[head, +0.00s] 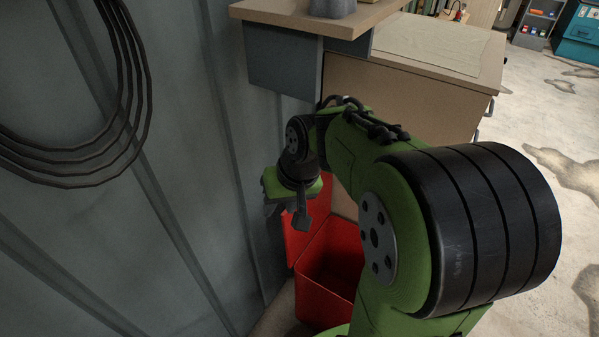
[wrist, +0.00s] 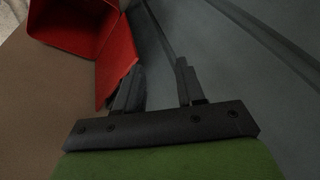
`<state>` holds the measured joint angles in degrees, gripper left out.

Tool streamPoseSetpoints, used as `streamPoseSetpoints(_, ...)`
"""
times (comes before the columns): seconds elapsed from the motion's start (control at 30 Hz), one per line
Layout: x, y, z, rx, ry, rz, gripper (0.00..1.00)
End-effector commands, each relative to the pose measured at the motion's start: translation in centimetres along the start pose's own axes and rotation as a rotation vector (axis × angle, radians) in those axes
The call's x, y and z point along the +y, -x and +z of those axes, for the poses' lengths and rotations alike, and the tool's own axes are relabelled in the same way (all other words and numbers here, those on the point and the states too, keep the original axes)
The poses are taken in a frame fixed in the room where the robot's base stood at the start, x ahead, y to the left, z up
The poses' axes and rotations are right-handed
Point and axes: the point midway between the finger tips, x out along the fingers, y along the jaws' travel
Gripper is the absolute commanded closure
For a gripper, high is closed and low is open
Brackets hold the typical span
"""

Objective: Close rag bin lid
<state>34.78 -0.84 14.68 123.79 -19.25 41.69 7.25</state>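The red rag bin (head: 328,287) stands on the floor beside the wall, with its open top visible. Its red lid (head: 299,238) is raised on the wall side, standing steeply. In the wrist view the bin (wrist: 72,28) is at the upper left and the lid (wrist: 117,68) extends toward my gripper. My gripper (head: 272,208) is at the lid's upper end, close to the wall. In the wrist view my gripper (wrist: 158,78) is open, with nothing between its fingers. The left finger is right beside the lid's edge; I cannot tell whether they touch.
A grey ribbed metal wall (head: 190,170) runs close along the left, with a coiled black cable (head: 135,90) on it. A wooden bench or cabinet (head: 400,95) stands behind the bin, its top overhanging near my arm. Open floor (head: 560,110) lies to the right.

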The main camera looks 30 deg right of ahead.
Motion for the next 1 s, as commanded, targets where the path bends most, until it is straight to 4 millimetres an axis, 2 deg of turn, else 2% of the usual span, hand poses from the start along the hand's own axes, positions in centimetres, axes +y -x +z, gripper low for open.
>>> streamPoseSetpoints(0.03, 1.6, -2.4, -1.3, -0.018, -0.061, -0.052, 0.61)
streamPoseSetpoints(0.1, 3.5, -4.9, -3.1, -0.023, -0.138, -0.139, 0.61)
streamPoseSetpoints(0.17, 5.4, -6.8, -4.5, -0.016, -0.209, -0.225, 0.61)
streamPoseSetpoints(0.3, 10.6, -10.3, -7.3, 0.053, -0.398, -0.447, 0.61)
streamPoseSetpoints(0.43, 16.8, -12.1, -9.1, 0.185, -0.586, -0.665, 0.61)
streamPoseSetpoints(0.5, 20.1, -12.3, -9.6, 0.270, -0.675, -0.768, 0.61)
streamPoseSetpoints(0.6, 23.8, -12.0, -9.7, 0.371, -0.761, -0.871, 0.61)
streamPoseSetpoints(0.7, 25.5, -11.7, -9.7, 0.423, -0.800, -0.917, 0.61)
streamPoseSetpoints(0.77, 25.6, -11.8, -9.9, 0.430, -0.805, -0.925, 0.61)
streamPoseSetpoints(1.0, 22.9, -14.6, -12.8, 0.423, -0.800, -0.924, 0.61)
